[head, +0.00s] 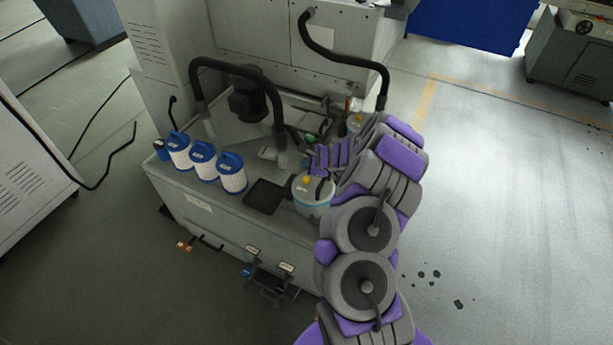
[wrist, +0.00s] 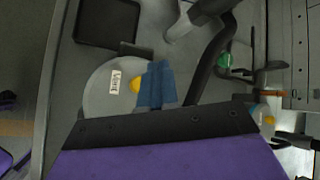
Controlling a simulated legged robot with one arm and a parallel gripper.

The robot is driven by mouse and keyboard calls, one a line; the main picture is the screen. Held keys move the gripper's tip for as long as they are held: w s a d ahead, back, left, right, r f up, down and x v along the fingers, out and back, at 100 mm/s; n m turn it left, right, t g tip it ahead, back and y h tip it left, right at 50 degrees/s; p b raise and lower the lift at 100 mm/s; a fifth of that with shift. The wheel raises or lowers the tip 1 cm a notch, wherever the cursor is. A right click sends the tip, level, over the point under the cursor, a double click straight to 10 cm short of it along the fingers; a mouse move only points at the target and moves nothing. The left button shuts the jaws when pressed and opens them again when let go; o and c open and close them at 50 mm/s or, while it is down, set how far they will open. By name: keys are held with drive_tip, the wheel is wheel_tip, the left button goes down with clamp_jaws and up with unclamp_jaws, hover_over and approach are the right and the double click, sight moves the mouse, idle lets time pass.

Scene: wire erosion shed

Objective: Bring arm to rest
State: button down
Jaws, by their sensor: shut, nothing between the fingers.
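My arm (head: 365,230) rises from the bottom of the head view and bends left over the machine bench. My gripper (head: 318,172) is at its end, over the bench's right part. In the wrist view my gripper (wrist: 157,72) shows shut and empty, with its blue-grey fingers together. A round pale canister (head: 312,200) with a yellow knob stands just below and beside it in the head view. The canister's lid (wrist: 105,90) also shows in the wrist view, partly hidden behind the fingers. I cannot tell whether the fingers touch it.
Three white filters with blue tops (head: 204,162) stand in a row on the bench (head: 185,195). A black tray (head: 266,197) lies beside the canister. Black hoses (head: 240,68) arch over the bench. Open floor (head: 480,200) lies to the right, with dark spots.

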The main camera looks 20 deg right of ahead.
drive_tip(key=shift+a+r, duration=0.1)
idle(0.4)
drive_tip(key=s+a+r+n+g+y, duration=0.1)
drive_tip(key=s+a+r+n+y, duration=0.2)
drive_tip(key=a+r, duration=0.65)
drive_tip(key=s+a+r+n+g+y, duration=0.1)
drive_tip(key=a+r+n+y, duration=0.1)
drive_tip(key=a+r+n, duration=0.6)
drive_tip(key=s+a+r+n+g+y, duration=0.1)
drive_tip(key=s+a+r+n+g, duration=0.1)
drive_tip(key=s+a+r, duration=0.65)
drive_tip(key=s+a+r+n+g+h, duration=0.1)
drive_tip(key=s+a+n+g, duration=0.15)
drive_tip(key=s, duration=0.65)
drive_tip(key=s+a+r+n+g+h, duration=0.15)
drive_tip(key=s+n, duration=0.25)
drive_tip(key=s, duration=0.4)
drive_tip(key=s+d+n+h, duration=0.1)
drive_tip(key=s+d+h, duration=0.1)
drive_tip(key=s, duration=0.4)
drive_tip(key=s+d+n+g+h, duration=0.1)
drive_tip(key=s+d+h, duration=0.1)
drive_tip(key=s+d, duration=0.3)
drive_tip(key=s+d+f+n+g+h, duration=0.1)
drive_tip(key=s+d, duration=0.3)
drive_tip(key=s, duration=0.5)
drive_tip(key=shift+h, duration=0.85)
